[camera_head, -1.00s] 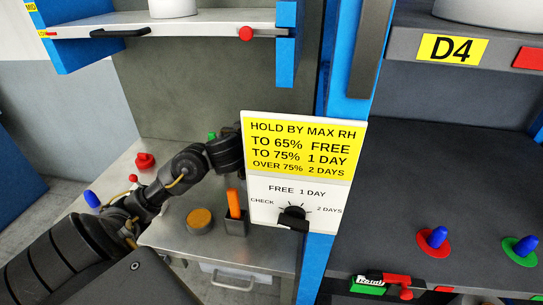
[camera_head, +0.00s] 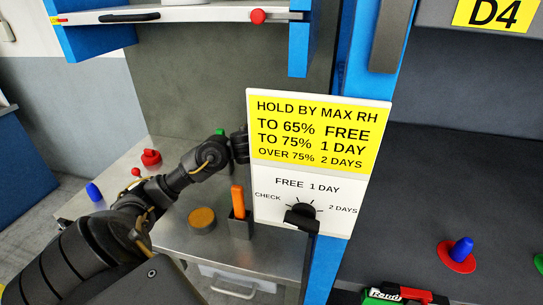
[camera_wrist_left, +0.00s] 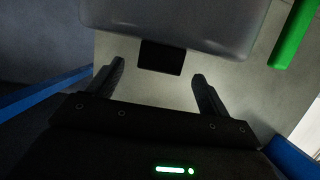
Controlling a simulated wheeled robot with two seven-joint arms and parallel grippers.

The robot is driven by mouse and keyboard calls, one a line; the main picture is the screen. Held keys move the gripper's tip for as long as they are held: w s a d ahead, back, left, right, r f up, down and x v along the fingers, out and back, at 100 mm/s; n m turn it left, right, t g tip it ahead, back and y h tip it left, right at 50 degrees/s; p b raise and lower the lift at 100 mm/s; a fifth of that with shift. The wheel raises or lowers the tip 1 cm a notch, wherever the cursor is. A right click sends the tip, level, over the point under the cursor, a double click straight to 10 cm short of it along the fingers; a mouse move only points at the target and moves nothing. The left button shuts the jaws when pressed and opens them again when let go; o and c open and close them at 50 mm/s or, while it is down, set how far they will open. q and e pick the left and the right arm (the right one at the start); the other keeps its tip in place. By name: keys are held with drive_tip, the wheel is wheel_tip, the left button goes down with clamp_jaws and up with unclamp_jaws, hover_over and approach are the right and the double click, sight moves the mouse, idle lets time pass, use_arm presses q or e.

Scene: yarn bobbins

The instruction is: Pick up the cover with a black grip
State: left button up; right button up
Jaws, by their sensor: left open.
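The black grip (camera_wrist_left: 161,58) shows in the left wrist view, at the edge of a smooth grey, see-through-looking cover (camera_wrist_left: 190,22). My left gripper (camera_wrist_left: 158,76) is open and empty, with its two fingers pointing toward the cover and the black grip between and just ahead of the fingertips. I cannot tell whether they touch. In the head view my left arm reaches in from the left, and its gripper end is largely hidden behind the sign panel. The cover is not clearly seen there. My right gripper is not in view.
A yellow and white sign panel (camera_head: 318,135) with a black dial (camera_head: 302,216) stands beside the arm's end. An orange-handled tool (camera_head: 238,202) and a round tan-topped puck (camera_head: 202,217) sit on the metal bench below the arm. A green bar (camera_wrist_left: 294,35) lies right of the cover.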

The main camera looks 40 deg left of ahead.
use_arm(q)
drive_tip(key=shift+w+a, duration=0.1)
drive_tip(key=shift+w, duration=0.05)
drive_tip(key=b+x, duration=0.1)
drive_tip(key=x, duration=0.3)
drive_tip(key=shift+w+a+f+b, duration=0.15)
drive_tip(key=shift+w+b, duration=0.15)
drive_tip(key=shift+b, duration=0.05)
drive_tip(key=shift+s, duration=0.15)
drive_tip(key=shift+c, duration=1)
drive_tip(key=c, duration=1.2)
